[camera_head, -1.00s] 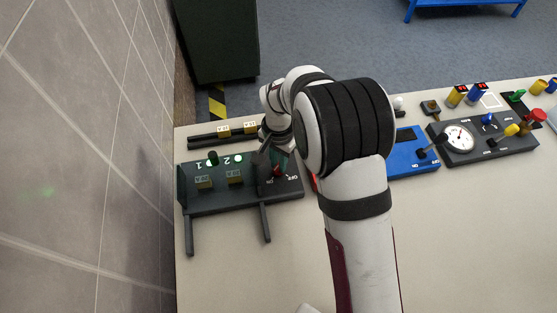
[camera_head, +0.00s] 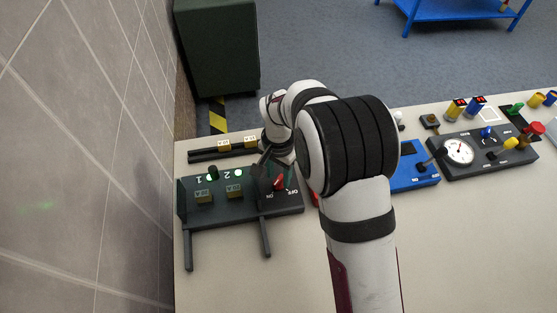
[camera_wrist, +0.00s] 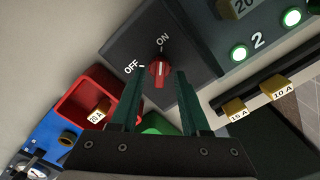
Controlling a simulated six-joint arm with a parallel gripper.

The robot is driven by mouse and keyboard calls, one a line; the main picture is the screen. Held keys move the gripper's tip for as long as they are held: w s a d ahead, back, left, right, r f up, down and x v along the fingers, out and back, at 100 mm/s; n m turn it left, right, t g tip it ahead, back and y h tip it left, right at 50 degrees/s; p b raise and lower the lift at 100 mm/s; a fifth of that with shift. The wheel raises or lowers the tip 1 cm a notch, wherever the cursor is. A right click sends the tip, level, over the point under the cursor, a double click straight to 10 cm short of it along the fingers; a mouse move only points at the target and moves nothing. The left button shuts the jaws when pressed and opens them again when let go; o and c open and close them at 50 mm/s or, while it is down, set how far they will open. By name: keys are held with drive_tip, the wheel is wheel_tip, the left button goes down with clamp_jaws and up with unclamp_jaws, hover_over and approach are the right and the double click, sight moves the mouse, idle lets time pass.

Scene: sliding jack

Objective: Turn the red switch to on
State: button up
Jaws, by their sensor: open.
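The red switch (camera_wrist: 160,70) sits on a dark panel (camera_wrist: 120,45) in the wrist view, with OFF marked to its left and ON above it. Its bar runs roughly up toward ON, but its exact setting is hard to read. The switch also shows in the head view (camera_head: 280,182), at the right end of the panel. My gripper (camera_wrist: 162,76) is open, its two dark green fingers on either side of the switch in the wrist view. I see no clear contact. In the head view my arm partly hides the gripper.
Beside the switch are green lights (camera_wrist: 291,17) and a fuse rail (camera_wrist: 260,95). A red tray (camera_wrist: 85,95) and blue box (camera_head: 415,178) lie on the other side. A gauge panel (camera_head: 483,158) stands further right. The table front (camera_head: 270,285) is clear.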

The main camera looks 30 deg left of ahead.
sight(279, 180)
wheel_tip(279, 180, up, 15)
drive_tip(key=shift+f, duration=0.1)
drive_tip(key=s+d+r+m, duration=0.1)
drive_tip(key=d+r, duration=0.2)
drive_tip(key=d, duration=0.6)
drive_tip(key=s+d+r+m, duration=0.1)
drive_tip(key=s+d+r, duration=0.1)
drive_tip(key=d, duration=0.7)
drive_tip(key=s+d+f+m+y, duration=0.1)
drive_tip(key=s+d+f+m, duration=0.2)
drive_tip(key=s+d, duration=0.8)
drive_tip(key=s, duration=0.3)
drive_tip(key=shift+s+d+y, duration=0.15)
drive_tip(key=shift+y, duration=0.25)
drive_tip(key=shift+f, duration=0.1)
